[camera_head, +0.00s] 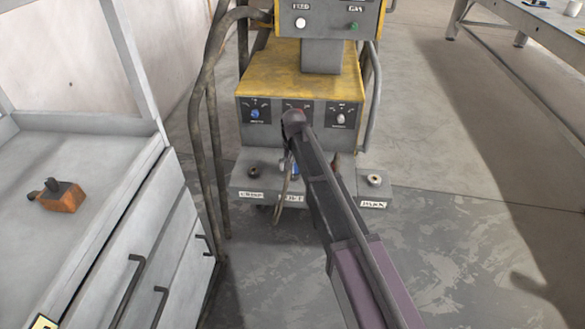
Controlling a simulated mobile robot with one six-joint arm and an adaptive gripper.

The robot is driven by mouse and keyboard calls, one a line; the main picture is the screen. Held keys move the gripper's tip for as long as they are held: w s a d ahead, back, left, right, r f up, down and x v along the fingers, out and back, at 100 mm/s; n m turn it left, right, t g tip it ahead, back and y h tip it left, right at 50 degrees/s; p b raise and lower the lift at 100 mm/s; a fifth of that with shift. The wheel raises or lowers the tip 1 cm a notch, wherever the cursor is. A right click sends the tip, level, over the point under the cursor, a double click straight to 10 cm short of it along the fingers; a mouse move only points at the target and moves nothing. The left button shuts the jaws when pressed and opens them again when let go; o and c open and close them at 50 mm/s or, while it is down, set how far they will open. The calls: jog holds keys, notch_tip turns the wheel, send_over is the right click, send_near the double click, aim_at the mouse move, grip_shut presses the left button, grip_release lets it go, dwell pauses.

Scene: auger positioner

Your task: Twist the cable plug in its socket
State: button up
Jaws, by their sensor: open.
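The welding machine (268,80) has a yellow top and a dark front panel with knobs. A grey ledge (243,182) with labelled sockets runs along its foot. A round socket (374,180) shows bare at the ledge's right end. Near the ledge's middle I see a small blue part (295,170) and a thin hanging cable (283,192). They may belong to the plug, but my arm hides much of this spot. My arm reaches up from the lower right to the machine's front. I cannot make out my gripper's fingers behind it.
A grey drawer cabinet (120,215) stands at the left with an orange-brown tool (62,197) on top. Thick hoses (207,110) hang left of the machine. A table (530,20) stands at the back right. The floor (460,170) to the right is clear.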

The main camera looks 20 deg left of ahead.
jog(key=shift+c, duration=0.2)
grip_shut()
jog(key=shift+a+m, duration=0.2)
jog(key=shift+m, duration=2.4)
jog(key=shift+w+a+m, duration=0.1)
jog(key=shift+a+m, duration=0.1)
jog(key=shift+m, duration=2.3)
